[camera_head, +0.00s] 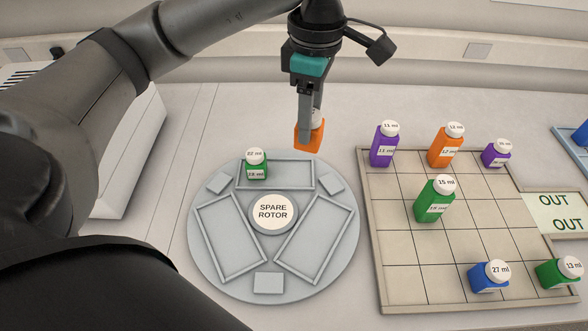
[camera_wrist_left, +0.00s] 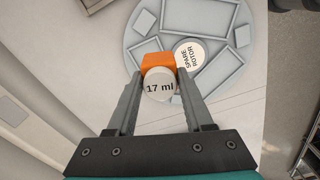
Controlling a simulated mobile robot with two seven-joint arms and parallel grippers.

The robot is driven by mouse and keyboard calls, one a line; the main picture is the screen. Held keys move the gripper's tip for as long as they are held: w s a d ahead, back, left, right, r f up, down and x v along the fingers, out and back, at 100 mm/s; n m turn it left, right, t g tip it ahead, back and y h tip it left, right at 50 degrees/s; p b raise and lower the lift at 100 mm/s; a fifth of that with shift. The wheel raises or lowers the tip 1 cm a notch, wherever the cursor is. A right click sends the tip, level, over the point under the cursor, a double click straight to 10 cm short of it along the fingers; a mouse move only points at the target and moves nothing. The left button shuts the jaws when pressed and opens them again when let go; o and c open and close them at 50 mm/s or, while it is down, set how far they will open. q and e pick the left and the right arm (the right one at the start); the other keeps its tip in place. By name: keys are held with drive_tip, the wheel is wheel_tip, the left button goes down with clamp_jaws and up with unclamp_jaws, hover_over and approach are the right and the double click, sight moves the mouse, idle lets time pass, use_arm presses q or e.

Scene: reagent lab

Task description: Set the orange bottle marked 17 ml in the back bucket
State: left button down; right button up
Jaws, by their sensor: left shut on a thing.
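In the left wrist view, both fingers of the left gripper (camera_wrist_left: 158,76) flank the cap. The back bucket (camera_head: 291,174) is a grey rectangular frame at the rear of the spare rotor (camera_head: 208,268). A small green bottle (camera_head: 256,170) stands in its left end; its right part is empty. My right gripper is not in view.
Two more rectangular buckets (camera_head: 232,237) (camera_head: 315,239) on the rotor are empty. A gridded tray (camera_head: 400,230) at the right holds several purple, orange, green and blue bottles. An OUT mat (camera_head: 560,213) lies at its right. A white machine (camera_head: 135,150) stands at left.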

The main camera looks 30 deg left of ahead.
use_arm(q)
drive_tip(key=n, duration=0.1)
drive_tip(key=r+n, duration=0.1)
drive_tip(key=n, duration=0.1)
drive_tip(key=a+n, duration=0.1)
drive_tip(key=shift+w+r, duration=0.25)
drive_tip(key=shift+w, duration=0.1)
drive_tip(key=n, duration=0.1)
drive_tip(key=r+n, duration=0.1)
drive_tip(key=n, duration=0.1)
drive_tip(key=a+n+p, duration=0.1)
drive_tip(key=shift+w+r+n, duration=0.15)
drive_tip(key=shift+w+n, duration=0.05)
drive_tip(key=shift+n, duration=0.2)
wheel_tip(320, 180, up, 3)
drive_tip(key=w+a+n+p, duration=0.1)
drive_tip(key=a+n, duration=0.1)
drive_tip(key=n, duration=1)
wheel_tip(320, 180, down, 20)
drive_tip(key=shift+w+a+r+b, duration=0.15)
drive_tip(key=shift+r+b, duration=0.1)
drive_tip(key=shift+b, duration=0.55)
drive_tip(key=shift+f, duration=0.15)
drive_tip(key=shift+c, duration=1.4)
unclamp_jaws()
